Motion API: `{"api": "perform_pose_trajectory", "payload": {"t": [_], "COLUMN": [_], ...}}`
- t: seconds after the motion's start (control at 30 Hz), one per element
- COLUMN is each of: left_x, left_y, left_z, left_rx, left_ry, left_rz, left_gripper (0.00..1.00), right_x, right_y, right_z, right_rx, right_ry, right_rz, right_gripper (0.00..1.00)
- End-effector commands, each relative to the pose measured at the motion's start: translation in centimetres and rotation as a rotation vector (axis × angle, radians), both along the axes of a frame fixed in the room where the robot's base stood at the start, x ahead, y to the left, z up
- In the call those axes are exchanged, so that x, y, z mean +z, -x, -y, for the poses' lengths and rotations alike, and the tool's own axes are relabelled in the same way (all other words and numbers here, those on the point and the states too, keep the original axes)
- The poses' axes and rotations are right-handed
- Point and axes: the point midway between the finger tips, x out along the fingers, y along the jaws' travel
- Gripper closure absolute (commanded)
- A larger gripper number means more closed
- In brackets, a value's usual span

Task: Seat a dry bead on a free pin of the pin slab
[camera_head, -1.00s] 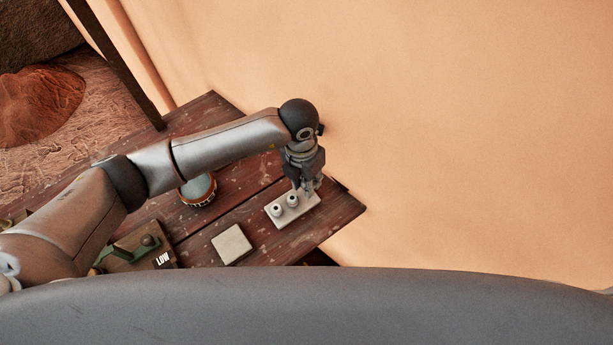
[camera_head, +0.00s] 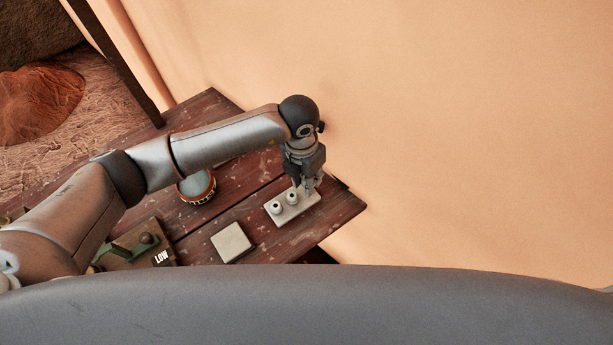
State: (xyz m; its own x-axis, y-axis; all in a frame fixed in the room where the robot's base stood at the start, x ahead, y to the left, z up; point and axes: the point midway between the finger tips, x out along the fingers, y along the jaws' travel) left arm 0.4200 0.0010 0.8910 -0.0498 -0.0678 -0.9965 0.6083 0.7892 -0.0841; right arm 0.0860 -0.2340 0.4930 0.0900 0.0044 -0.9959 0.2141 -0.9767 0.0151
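The pin slab (camera_head: 285,217) is a pale grey block near the right end of the wooden table. Two pale beads, one at the left end (camera_head: 275,206) and one in the middle (camera_head: 291,196), stand on it. My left gripper (camera_head: 309,191) points down over the slab's right end, with its fingertips at or just above the slab. The fingers hide that end, so I cannot tell whether a bead is between them or whether they are closed. My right gripper does not show.
A square pale tile (camera_head: 231,243) lies in front of the slab. The table (camera_head: 335,208) ends just right of the slab, near the tan wall.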

Motion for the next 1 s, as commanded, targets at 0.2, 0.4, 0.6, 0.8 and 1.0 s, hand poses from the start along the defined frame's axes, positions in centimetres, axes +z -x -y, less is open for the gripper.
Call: {"api": "perform_pose_trajectory", "payload": {"t": [0.2,0.4,0.6,0.8,1.0], "left_x": [0.04,-0.09,-0.18,-0.12,-0.23], "left_y": [-0.02,-0.04,-0.05,-0.05,-0.05], "left_z": [0.00,-0.01,-0.03,-0.03,-0.03], "left_rx": [0.000,0.000,0.000,0.000,0.000], "left_ry": [0.000,0.000,0.000,0.000,0.001], "left_rz": [0.000,0.000,0.000,0.000,0.001], "left_gripper": [0.90,0.90,0.90,0.90,0.90], "right_x": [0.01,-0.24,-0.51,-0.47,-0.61], "right_y": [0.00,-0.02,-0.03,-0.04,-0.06], "right_z": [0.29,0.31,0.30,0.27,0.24], "right_rx": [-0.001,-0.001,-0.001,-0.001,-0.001], "right_ry": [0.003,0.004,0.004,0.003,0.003], "right_rz": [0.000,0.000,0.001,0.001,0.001], "right_gripper": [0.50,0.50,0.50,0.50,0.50]}}
